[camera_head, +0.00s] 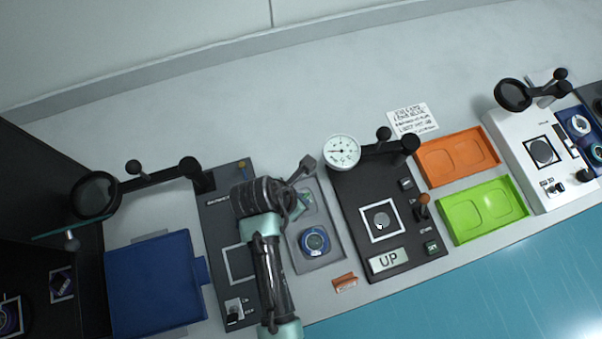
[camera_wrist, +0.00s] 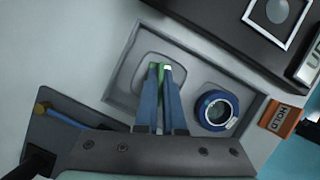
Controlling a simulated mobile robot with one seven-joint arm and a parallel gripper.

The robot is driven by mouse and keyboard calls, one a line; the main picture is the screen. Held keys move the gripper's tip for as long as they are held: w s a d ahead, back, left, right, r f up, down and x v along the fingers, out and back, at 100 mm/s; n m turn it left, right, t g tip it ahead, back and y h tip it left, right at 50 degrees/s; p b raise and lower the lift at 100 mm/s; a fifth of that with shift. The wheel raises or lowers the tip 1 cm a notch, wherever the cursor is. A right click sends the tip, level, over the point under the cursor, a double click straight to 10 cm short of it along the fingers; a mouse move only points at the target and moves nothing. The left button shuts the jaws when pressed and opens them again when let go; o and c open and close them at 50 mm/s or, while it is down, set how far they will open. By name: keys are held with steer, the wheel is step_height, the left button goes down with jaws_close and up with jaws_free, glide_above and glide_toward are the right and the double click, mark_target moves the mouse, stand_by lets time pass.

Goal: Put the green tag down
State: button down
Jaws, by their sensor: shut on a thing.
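The green tag (camera_wrist: 160,74) shows as a thin green strip between my fingertips in the wrist view, with a small white patch beside it. My gripper (camera_wrist: 160,70) is shut on it. The fingertips are over the empty recess of a grey two-recess tray (camera_wrist: 118,92); I cannot tell whether the tag touches the recess floor. In the head view my gripper (camera_head: 299,207) is over the upper part of the same grey tray (camera_head: 335,250), and my arm hides most of the tag. The other recess holds a blue-rimmed round piece (camera_head: 314,241).
An orange HOLD tag (camera_head: 345,282) lies by the tray's front edge. Right of it stands a black device with an UP display (camera_head: 388,260) and a dial gauge (camera_head: 342,152). Farther right are an orange tray (camera_head: 430,166) and a green tray (camera_head: 464,227). A blue bin (camera_head: 155,285) is left.

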steer(key=c, duration=1)
jaws_free()
steer(key=shift+f, duration=0.1)
